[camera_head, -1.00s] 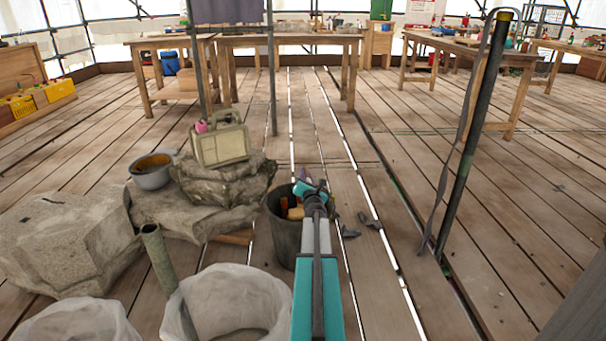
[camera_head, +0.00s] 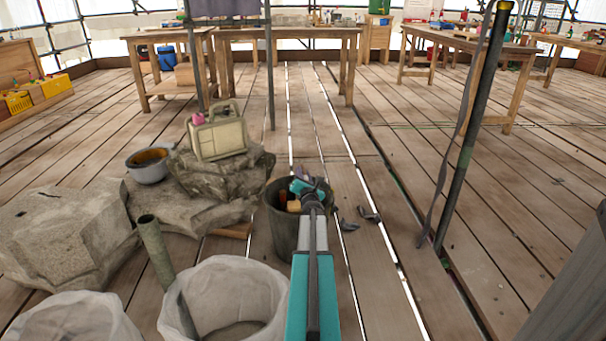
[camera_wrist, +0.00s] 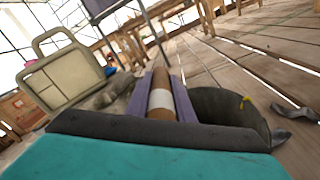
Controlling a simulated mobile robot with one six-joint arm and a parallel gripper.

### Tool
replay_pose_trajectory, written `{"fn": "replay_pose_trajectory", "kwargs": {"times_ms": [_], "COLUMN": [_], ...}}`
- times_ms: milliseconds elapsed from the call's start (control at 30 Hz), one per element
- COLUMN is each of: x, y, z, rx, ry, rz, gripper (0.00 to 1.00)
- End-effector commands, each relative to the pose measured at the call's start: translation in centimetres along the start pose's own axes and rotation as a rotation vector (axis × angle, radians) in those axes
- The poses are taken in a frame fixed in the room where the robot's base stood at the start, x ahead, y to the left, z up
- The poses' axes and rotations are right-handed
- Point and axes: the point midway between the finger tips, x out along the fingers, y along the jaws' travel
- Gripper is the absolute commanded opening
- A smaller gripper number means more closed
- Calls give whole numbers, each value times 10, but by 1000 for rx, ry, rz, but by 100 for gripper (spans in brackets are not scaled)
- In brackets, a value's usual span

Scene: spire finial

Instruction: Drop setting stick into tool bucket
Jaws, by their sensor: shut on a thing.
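The setting stick (camera_wrist: 160,97), a brown rod with a white band, is held lengthwise between the two purple fingers of my gripper (camera_wrist: 161,104) in the wrist view. The dark grey tool bucket (camera_head: 288,236) stands on the planks at the middle of the head view. My gripper (camera_head: 301,174) is over the bucket's mouth there, and my teal arm hides part of the rim. I cannot make out the stick in the head view. In the wrist view the bucket (camera_wrist: 230,104) is behind and right of the stick. Orange handles (camera_head: 292,205) show inside the bucket.
A rock pile with a beige case (camera_head: 218,139) and a grey bowl (camera_head: 150,166) is left of the bucket. White-lined bins (camera_head: 225,290) stand in front. Dark curved pieces (camera_head: 368,214) lie right of it. A dark pole (camera_head: 470,130) stands farther right; planks between are mostly clear.

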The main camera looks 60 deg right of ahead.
Motion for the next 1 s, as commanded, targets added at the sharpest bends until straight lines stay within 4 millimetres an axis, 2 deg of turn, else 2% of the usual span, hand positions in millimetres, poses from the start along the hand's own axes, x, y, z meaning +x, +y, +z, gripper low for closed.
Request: {"fn": "replay_pose_trajectory", "kwargs": {"times_ms": [100, 300, 733, 767, 800, 900, 1000], "x": [0, 0, 0, 0, 0, 0, 0], "y": [-8, -15, -18, -18, -18, -18, -18], "z": [-12, -22, -24, -24, -24, -24, -24], "rx": [0, 0, 0, 0, 0, 0, 0], "ry": [0, -1, -1, -1, -1, -1, -1], "rz": [1, 1, 1, 0, 0, 0, 0], "gripper": [0, 0, 0, 22, 29, 43, 43]}}
